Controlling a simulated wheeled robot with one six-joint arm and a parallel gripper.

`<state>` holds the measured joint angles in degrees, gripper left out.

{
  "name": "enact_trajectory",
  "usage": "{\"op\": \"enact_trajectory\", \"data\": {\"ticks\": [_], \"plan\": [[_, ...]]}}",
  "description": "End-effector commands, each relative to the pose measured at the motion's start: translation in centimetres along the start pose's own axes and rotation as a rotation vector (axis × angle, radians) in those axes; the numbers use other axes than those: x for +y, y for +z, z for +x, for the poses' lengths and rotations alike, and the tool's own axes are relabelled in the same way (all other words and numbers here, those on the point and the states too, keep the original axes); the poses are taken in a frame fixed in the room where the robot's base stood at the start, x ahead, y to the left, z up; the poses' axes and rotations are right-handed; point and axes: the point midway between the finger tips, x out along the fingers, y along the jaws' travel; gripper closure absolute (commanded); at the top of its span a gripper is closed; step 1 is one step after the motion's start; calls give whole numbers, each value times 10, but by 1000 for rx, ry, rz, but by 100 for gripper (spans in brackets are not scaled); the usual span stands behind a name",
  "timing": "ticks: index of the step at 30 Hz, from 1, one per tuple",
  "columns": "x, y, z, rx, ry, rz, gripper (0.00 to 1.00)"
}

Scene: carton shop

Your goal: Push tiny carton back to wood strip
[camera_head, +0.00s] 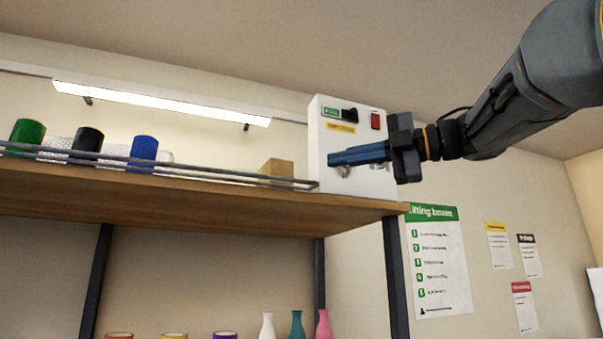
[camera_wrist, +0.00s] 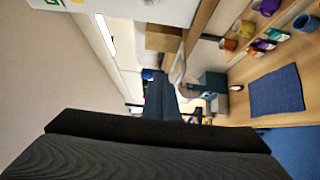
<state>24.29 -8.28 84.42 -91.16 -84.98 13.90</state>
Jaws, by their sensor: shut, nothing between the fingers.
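The tiny carton (camera_head: 277,168) is a small brown box on the high wooden shelf (camera_head: 200,205), behind the dark front rail and left of a white switch box. Its lower part is hidden by the rail and the shelf edge. It also shows in the wrist view as a tan block (camera_wrist: 163,38), beyond the fingertips. My gripper (camera_head: 332,158) is shut and empty. Its blue fingers point left across the front of the white box, to the right of the carton and apart from it. The fingers (camera_wrist: 156,75) also show in the wrist view. I cannot make out the wood strip.
The white switch box (camera_head: 318,130) stands at the shelf's right end, behind my fingers. The metal rail (camera_head: 215,171) runs along the shelf front. A lit lamp (camera_head: 160,102) hangs behind.

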Motion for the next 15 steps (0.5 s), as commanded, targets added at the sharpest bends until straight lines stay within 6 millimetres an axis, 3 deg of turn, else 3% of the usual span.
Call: {"op": "enact_trajectory", "data": {"ticks": [5, 15], "plan": [[1, -5, 21, 16, -4, 0, 100], [2, -7, 84, 18, -3, 2, 100]]}}
